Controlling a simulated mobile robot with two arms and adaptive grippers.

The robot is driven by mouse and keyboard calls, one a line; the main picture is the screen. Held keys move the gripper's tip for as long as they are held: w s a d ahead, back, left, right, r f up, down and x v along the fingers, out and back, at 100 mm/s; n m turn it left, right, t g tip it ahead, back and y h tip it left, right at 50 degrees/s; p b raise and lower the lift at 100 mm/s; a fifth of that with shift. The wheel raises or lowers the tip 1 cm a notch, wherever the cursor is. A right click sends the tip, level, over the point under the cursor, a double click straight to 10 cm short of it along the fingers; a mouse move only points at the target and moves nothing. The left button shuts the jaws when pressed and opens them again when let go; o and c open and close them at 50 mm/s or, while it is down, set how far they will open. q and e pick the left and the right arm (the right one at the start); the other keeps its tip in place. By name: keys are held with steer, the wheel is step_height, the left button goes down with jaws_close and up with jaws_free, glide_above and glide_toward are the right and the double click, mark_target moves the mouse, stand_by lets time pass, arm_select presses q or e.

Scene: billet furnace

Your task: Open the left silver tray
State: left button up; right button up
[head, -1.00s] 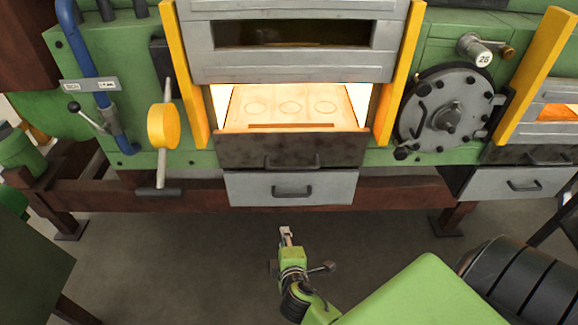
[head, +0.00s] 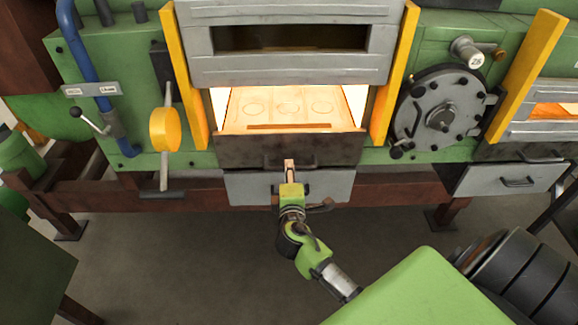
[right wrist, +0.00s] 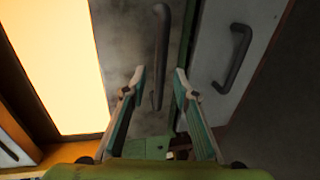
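The left silver tray (head: 245,188) is a grey drawer front below the glowing furnace mouth. It looks shut; my arm covers the middle of it in the head view. In the right wrist view its pale front (right wrist: 210,75) and dark handle (right wrist: 236,58) are at the right. My right gripper (head: 290,165) is in front of the dark panel (head: 240,150) just above the tray. In the right wrist view my right gripper (right wrist: 159,72) is open, and the dark panel's handle (right wrist: 160,45) shows between its fingers; contact cannot be told. My left gripper is not in view.
The glowing furnace chamber (head: 285,108) is open above the dark panel, between yellow posts (head: 395,80). Another silver tray (head: 510,179) is at the right. A yellow-disc lever (head: 164,130) stands at the left. The floor (head: 170,265) in front is clear.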

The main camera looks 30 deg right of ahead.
steer(key=shift+x, duration=1.6)
jaws_close()
steer(key=shift+s, duration=0.1)
